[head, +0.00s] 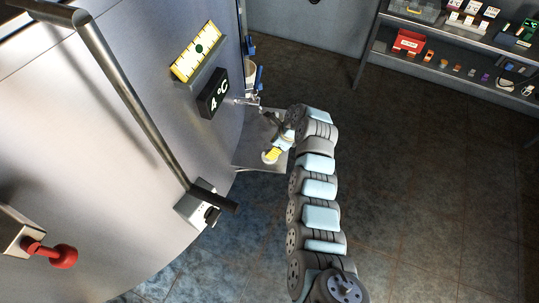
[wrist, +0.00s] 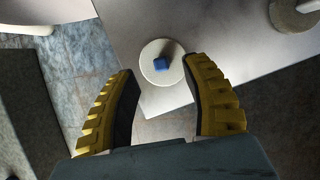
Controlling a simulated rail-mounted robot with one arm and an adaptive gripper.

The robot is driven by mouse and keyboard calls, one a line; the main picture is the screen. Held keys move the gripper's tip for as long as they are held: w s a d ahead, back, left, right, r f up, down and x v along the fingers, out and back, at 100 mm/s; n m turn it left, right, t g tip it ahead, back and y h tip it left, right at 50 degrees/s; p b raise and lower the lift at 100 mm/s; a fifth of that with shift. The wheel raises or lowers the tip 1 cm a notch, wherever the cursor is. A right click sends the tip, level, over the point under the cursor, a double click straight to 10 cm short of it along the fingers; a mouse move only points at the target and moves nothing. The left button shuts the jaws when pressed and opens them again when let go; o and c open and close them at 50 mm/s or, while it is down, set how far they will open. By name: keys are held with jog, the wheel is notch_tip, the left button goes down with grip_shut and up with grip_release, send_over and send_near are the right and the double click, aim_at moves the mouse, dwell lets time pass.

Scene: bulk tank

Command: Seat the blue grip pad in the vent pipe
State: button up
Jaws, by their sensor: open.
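The blue grip pad (wrist: 161,64) is a small blue block on top of a white round disc (wrist: 158,80), which rests on a pale grey shelf plate (wrist: 225,42). My gripper (wrist: 159,67) is open. Its yellow and black fingers point toward the disc, one on each side, and the pad shows between the fingertips. I see no contact, and the height gap is hard to judge. In the head view my gripper (head: 270,156) is over the plate beside the tank, and the pad is not clear there. A grey round fitting (wrist: 295,18) is at the wrist view's top right; I cannot tell if it is the vent pipe.
The big steel tank (head: 130,110) with its long handrail (head: 130,90) fills the left. A 4 °C display (head: 214,94) and a red knob (head: 62,255) stick out from it. A loaded rack (head: 460,60) stands at the far right. The floor between is clear.

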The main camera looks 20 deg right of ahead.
jog(key=shift+x, duration=2.15)
jog(key=shift+d+f, duration=0.1)
jog(key=shift+d, duration=0.05)
grip_shut()
